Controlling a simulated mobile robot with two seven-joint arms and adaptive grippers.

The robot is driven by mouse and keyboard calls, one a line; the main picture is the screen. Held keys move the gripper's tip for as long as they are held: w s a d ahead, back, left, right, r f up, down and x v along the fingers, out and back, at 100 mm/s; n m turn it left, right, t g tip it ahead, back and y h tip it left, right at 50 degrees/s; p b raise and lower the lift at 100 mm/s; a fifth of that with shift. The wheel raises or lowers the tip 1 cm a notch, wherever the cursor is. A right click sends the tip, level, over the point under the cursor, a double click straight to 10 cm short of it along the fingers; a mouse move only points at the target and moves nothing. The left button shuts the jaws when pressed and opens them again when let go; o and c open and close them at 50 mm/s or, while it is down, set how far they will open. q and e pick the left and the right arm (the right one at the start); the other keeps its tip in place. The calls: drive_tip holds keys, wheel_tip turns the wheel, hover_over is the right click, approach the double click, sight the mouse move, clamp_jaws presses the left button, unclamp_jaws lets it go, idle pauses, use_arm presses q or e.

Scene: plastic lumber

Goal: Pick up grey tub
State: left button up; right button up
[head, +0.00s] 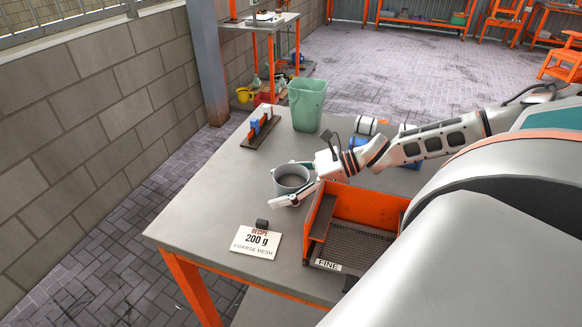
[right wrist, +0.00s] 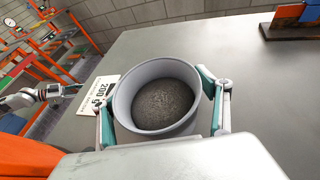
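The grey tub (head: 291,181) stands upright near the left edge of the grey table and holds dark grainy material. It fills the middle of the right wrist view (right wrist: 150,128). My right gripper (head: 283,184) has one finger on each side of the tub. Its teal pads lie close against the walls, and I cannot tell whether both press on them. The tub appears to rest on the table. My left gripper (right wrist: 72,89) appears small at the left of the right wrist view, too small to read, and is outside the head view.
An orange sieve box (head: 372,207) marked FINE sits right of the tub. A green bin (head: 307,104) and a small rack (head: 262,128) stand farther back. Bare table (head: 205,214) lies left of the tub.

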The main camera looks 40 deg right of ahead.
drive_tip(key=c, duration=1.2)
drive_tip(key=shift+o, duration=0.2)
drive_tip(key=shift+r, duration=0.1)
